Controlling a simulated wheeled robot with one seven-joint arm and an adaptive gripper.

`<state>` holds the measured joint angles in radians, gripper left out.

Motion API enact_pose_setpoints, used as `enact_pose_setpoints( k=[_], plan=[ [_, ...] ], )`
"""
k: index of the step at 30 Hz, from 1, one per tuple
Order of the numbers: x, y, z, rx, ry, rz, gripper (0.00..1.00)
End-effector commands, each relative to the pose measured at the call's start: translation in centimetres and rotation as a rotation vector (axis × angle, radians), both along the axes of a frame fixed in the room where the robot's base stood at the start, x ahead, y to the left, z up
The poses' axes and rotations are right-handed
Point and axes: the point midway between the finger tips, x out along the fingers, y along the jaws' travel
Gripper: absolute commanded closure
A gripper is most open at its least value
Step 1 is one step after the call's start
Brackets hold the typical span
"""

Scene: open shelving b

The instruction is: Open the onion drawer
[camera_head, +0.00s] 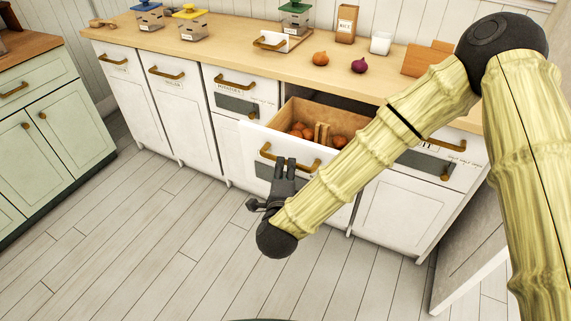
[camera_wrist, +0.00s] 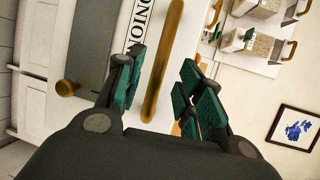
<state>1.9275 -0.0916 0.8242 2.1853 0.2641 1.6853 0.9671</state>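The onion drawer (camera_head: 251,147) is pulled out from the white counter, with several brown onions (camera_head: 304,131) and a wooden divider inside. Its front carries a brass handle (camera_head: 312,164). In the wrist view the drawer front shows the label "ONION" (camera_wrist: 139,22) beside the brass handle (camera_wrist: 166,55). My gripper (camera_head: 285,165) is in front of the drawer face at the handle. In the wrist view my gripper (camera_wrist: 162,80) is open, with the handle between its spread fingers and visible gaps on both sides. My arm hides the right end of the drawer front.
A closed drawer (camera_head: 239,105) is left of the open one. On the worktop (camera_head: 225,42) are a brown onion (camera_head: 320,58), a red onion (camera_head: 358,66), a white cup (camera_head: 380,43) and jars. The floor (camera_head: 150,240) in front is clear. Green cabinets (camera_head: 55,130) stand at the left.

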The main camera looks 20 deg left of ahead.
Motion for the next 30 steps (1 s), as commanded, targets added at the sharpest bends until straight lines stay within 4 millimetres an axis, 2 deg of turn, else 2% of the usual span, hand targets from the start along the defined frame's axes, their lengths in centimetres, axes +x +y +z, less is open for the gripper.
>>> enact_pose_setpoints(
  k=[6,12,18,30],
  plan=[
    [-3.8,-0.9,0.7,0.0,0.002,0.003,0.63],
    [-6.0,-1.4,1.1,0.0,0.002,0.002,0.63],
    [-6.8,-1.7,1.3,0.0,0.001,0.001,0.63],
    [-6.8,-1.7,1.3,0.0,0.0,0.001,0.63]
  ],
)
